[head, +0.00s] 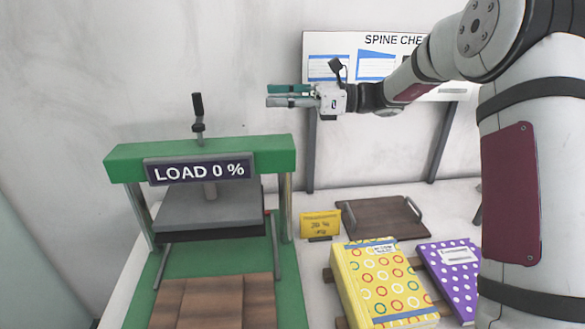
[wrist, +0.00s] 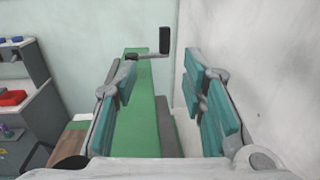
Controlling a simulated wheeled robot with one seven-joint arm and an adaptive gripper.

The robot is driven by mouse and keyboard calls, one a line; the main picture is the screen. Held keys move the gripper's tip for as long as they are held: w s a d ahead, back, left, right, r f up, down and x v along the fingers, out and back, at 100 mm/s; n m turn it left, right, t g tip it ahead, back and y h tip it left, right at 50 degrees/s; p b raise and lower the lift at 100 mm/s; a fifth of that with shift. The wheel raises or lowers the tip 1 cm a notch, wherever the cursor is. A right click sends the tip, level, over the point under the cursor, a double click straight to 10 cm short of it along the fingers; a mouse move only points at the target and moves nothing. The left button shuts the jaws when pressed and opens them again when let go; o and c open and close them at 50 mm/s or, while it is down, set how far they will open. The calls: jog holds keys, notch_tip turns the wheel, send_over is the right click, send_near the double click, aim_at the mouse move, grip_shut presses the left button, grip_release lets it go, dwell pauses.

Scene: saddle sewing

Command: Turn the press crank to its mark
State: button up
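The press (head: 270,153) is a green frame with a grey platen (head: 195,212) under its top beam. A purple sign on the beam reads LOAD 0 % (head: 200,172). The press crank (head: 198,112) stands on top of the beam, with a dark upright handle; it also shows in the wrist view (wrist: 165,42), ahead of the fingers. My gripper (head: 270,96) is to the right of the crank and higher, pointing left, apart from it. In the wrist view its teal-padded fingers (wrist: 162,95) are spread with nothing between them. I cannot make out the crank's mark.
A yellow card (head: 320,224) stands right of the press, beside a brown tray with handles (head: 372,218). A yellow patterned book (head: 380,280) and a purple dotted book (head: 455,265) lie in front. Brown boards (head: 210,305) lie before the press. A wall board (head: 320,45) hangs behind.

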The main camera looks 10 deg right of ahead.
jog(key=s+f+n+g+h, duration=0.1)
jog(key=s+n+h, duration=0.4)
jog(key=s, duration=0.5)
jog(key=s+f+n+g+h+b, duration=0.1)
jog(key=s+f+n+h, duration=0.2)
jog(key=s, duration=0.8)
jog(key=shift+s+a+f+n+h, duration=0.15)
jog(key=shift+a+f+n+h, duration=0.1)
jog(key=shift+n+h, duration=0.7)
jog(key=shift+c, duration=0.3)
